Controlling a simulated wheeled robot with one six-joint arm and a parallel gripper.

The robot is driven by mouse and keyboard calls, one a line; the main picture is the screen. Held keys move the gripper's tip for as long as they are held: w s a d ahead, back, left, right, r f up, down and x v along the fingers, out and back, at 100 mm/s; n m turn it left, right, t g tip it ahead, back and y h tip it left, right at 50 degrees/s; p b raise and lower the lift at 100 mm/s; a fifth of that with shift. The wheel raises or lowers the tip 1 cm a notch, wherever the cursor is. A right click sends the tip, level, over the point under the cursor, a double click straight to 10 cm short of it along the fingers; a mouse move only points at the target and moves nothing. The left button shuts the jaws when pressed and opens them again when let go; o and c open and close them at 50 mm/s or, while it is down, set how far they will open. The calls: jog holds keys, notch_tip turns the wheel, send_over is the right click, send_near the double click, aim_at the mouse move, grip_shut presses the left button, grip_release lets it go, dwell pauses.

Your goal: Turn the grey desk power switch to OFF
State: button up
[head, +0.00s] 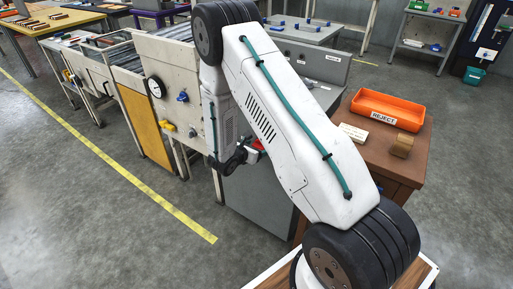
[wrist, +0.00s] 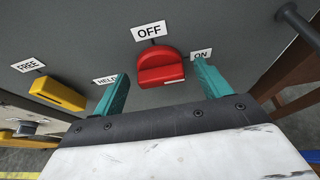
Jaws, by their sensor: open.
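The red power switch (wrist: 161,68) is on the grey panel in the wrist view, with an OFF label (wrist: 149,32) above it and an ON label (wrist: 201,55) to its right. Its handle bar lies roughly level, and a white mark shows at its right end, on the ON side. My gripper (wrist: 160,72) is open, with one teal finger on each side of the switch and visible gaps between. In the head view the switch shows as a small red patch (head: 259,145) beside my dark gripper (head: 243,153), on the grey desk (head: 255,197). My arm hides part of the desk.
A yellow lever (wrist: 57,93) with FREE and HELD labels sits left of the switch. A dark bar (wrist: 297,22) sticks out at the upper right. A brown table (head: 400,170) with an orange REJECT tray (head: 388,108) stands right. Floor at front left is clear.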

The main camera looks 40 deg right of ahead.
jog(key=shift+w+d+f, duration=0.1)
jog(key=shift+d, duration=0.25)
jog(key=c, duration=1)
